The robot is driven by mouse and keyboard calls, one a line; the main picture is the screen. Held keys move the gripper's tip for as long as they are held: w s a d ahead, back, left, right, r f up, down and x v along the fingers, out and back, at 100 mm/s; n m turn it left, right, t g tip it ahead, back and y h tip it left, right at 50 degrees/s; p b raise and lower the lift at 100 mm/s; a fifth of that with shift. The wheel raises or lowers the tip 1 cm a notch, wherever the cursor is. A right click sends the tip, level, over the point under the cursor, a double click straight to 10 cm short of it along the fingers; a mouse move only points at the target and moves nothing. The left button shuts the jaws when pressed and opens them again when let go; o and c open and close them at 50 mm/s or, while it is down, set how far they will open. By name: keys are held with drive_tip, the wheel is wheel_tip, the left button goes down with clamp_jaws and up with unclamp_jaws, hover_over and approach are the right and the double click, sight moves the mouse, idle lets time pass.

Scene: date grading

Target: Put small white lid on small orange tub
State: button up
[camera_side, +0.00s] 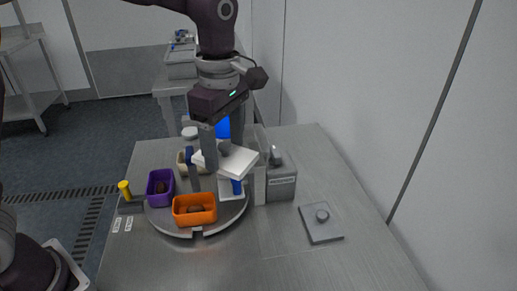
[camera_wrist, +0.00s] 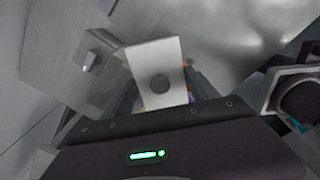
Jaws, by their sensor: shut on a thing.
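A white rectangular lid (camera_side: 238,162) with a dark round knob hangs in the air above the right part of the round turntable. My gripper (camera_side: 224,148) is shut on the lid's knob. In the wrist view the lid (camera_wrist: 151,60) and its grey knob show below the gripper body; the fingertips are hard to make out there. The orange tub (camera_side: 195,217) stands open on the front of the turntable with a dark brown piece inside. The lid is apart from the tub, higher and to its right.
The turntable (camera_side: 168,223) also bears a purple tub (camera_side: 160,198), a cream tub (camera_side: 181,164) and a whitish tub (camera_side: 229,195), partly hidden. A grey labelled box (camera_side: 282,188) stands right. A grey knobbed plate (camera_side: 322,236) lies front right. The front table is clear.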

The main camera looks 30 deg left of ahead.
drive_tip(key=s+a+n, duration=0.5)
drive_tip(key=a+n, duration=0.1)
drive_tip(key=n, duration=0.1)
drive_tip(key=shift+n, duration=0.3)
drive_tip(key=shift+s+f, duration=0.1)
drive_tip(key=shift+f, duration=5.55)
drive_tip(key=shift+f, duration=0.5)
drive_tip(key=o, duration=1.5)
drive_tip(key=shift+r, duration=0.1)
